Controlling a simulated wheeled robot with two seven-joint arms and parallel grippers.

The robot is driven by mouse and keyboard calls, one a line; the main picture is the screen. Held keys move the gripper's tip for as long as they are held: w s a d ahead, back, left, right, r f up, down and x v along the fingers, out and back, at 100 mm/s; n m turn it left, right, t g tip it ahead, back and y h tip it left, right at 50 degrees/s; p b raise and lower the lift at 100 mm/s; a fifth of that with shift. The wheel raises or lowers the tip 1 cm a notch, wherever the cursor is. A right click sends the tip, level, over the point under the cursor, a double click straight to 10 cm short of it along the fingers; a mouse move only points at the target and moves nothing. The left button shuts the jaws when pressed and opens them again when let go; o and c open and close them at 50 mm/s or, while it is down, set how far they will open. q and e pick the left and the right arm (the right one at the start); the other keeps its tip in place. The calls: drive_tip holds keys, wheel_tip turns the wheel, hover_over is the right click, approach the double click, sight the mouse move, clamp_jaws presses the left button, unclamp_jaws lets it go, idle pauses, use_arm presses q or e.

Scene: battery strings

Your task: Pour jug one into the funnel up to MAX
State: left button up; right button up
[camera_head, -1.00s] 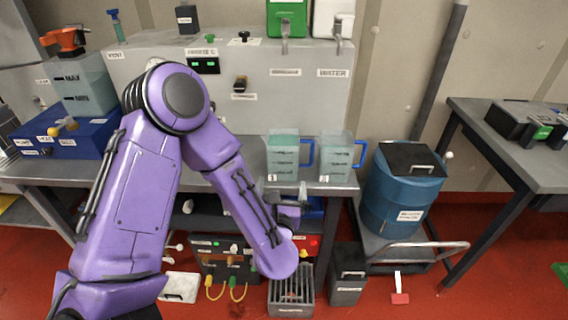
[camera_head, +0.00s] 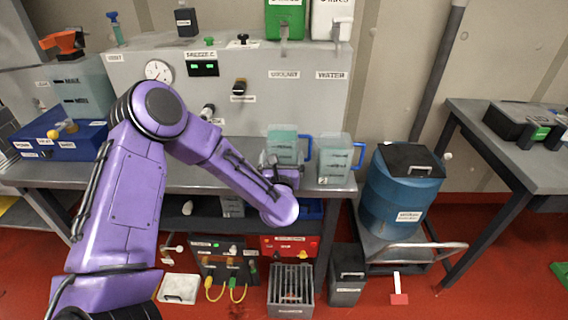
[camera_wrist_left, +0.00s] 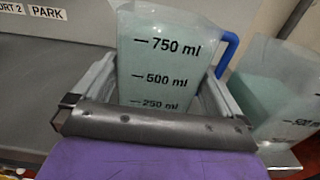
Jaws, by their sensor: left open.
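Jug one (camera_head: 284,143) is a clear jug with pale green liquid and a blue handle, upright at the bench's front edge. In the left wrist view jug one (camera_wrist_left: 165,60) shows marks for 250, 500 and 750 ml. My left gripper (camera_head: 286,172) is open in front of it; in the wrist view its fingers (camera_wrist_left: 160,95) stand on either side of the jug's lower part. An orange funnel (camera_head: 66,43) sits on the clear tank (camera_head: 88,88) marked MAX and MIN at the left. My right gripper is not in view.
A second jug (camera_head: 334,158) stands close to the right of jug one; it also shows in the wrist view (camera_wrist_left: 275,90). A grey machine (camera_head: 300,95) stands behind. A blue box (camera_head: 85,143) is before the tank. A blue drum (camera_head: 403,195) stands at right.

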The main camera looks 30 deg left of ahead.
sight(282, 146)
use_arm(q)
drive_tip(key=c, duration=0.7)
drive_tip(key=shift+w+r, duration=0.1)
drive_tip(key=shift+r, duration=0.05)
drive_tip(key=c, duration=0.4)
drive_tip(key=shift+w+r+p, duration=0.1)
drive_tip(key=shift+r+p, duration=0.3)
drive_tip(key=shift+r, duration=0.05)
drive_tip(key=shift+r+p, duration=0.8)
drive_tip(key=shift+r, duration=0.7)
